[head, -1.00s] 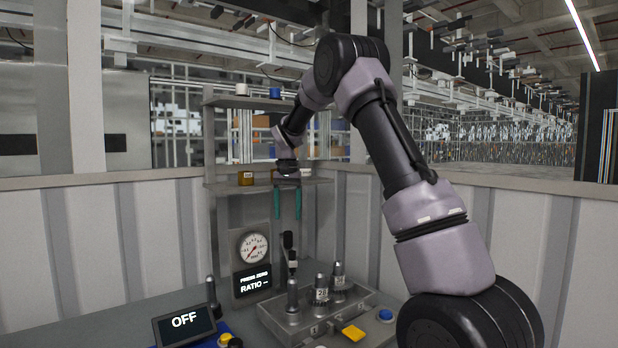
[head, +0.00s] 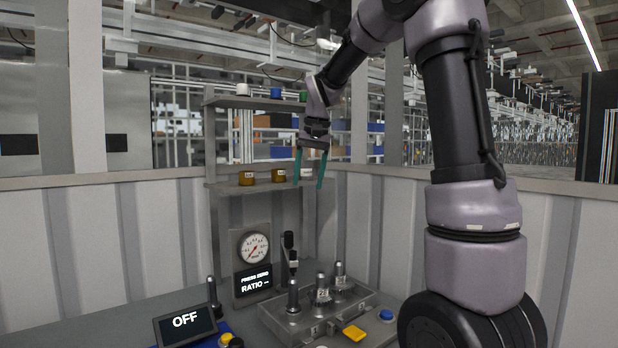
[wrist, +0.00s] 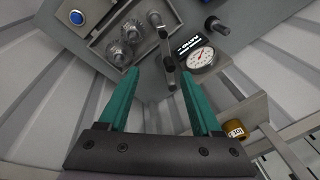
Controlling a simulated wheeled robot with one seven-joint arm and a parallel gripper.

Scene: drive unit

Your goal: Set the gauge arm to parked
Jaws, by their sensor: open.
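A dark upright lever with a black grip (head: 289,240) stands behind the grey fixture block, just right of the gauge; it looks like the gauge arm. In the wrist view a dark bar (wrist: 168,60) beside the dial seems to be the same part. The round white gauge (head: 254,247) sits on a grey panel with a "PRESS ZERO / RATIO" display (head: 254,280); the dial also shows in the wrist view (wrist: 201,57). My gripper (head: 308,186) is open and empty, its teal fingers pointing down, above the lever and apart from it.
The fixture block (head: 350,302) holds several metal posts, with a yellow tab (head: 354,332) and blue button (head: 386,315) near it. An "OFF" screen (head: 184,325) stands at front left. A shelf (head: 226,190) with small jars is close beside my gripper. Ribbed walls enclose the bench.

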